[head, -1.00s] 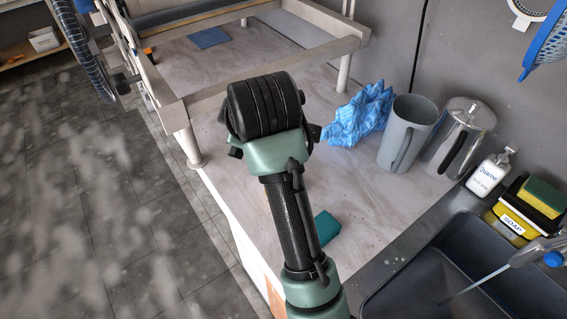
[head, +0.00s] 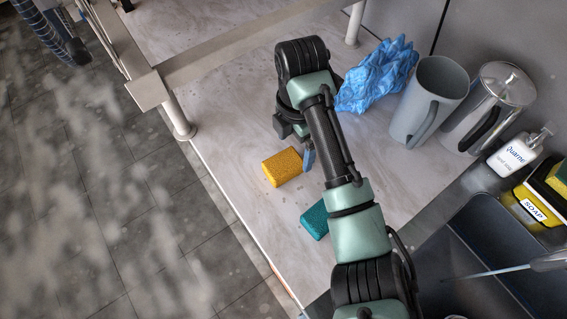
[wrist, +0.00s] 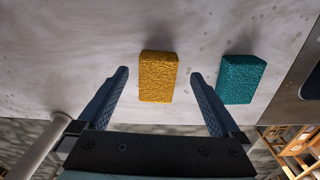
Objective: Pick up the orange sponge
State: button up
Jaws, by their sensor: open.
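The orange sponge (head: 282,167) lies flat on the pale counter near its front edge in the head view. It also shows in the wrist view (wrist: 158,76), upper middle, roughly centred between the two fingers. My gripper (wrist: 162,92) is open and empty, with a finger on each side of the sponge's line. In the head view one fingertip shows (head: 308,157) just right of the sponge, and my arm hides the rest. I cannot tell exactly how high the fingers are above the counter.
A teal sponge (wrist: 240,79) lies right of the orange one, also in the head view (head: 315,220). A sink (head: 500,250) is at right.

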aim_at(291, 159)
jog(key=shift+s+a+f, duration=0.15)
jog(key=shift+s+f, duration=0.05)
jog(key=shift+f, duration=0.35)
jog(key=f, duration=0.3)
jog(key=f+p, duration=0.1)
jog(key=shift+a+f, duration=0.2)
jog(key=shift+a, duration=0.05)
jog(key=shift+c, duration=0.3)
jog(key=c, duration=1.2)
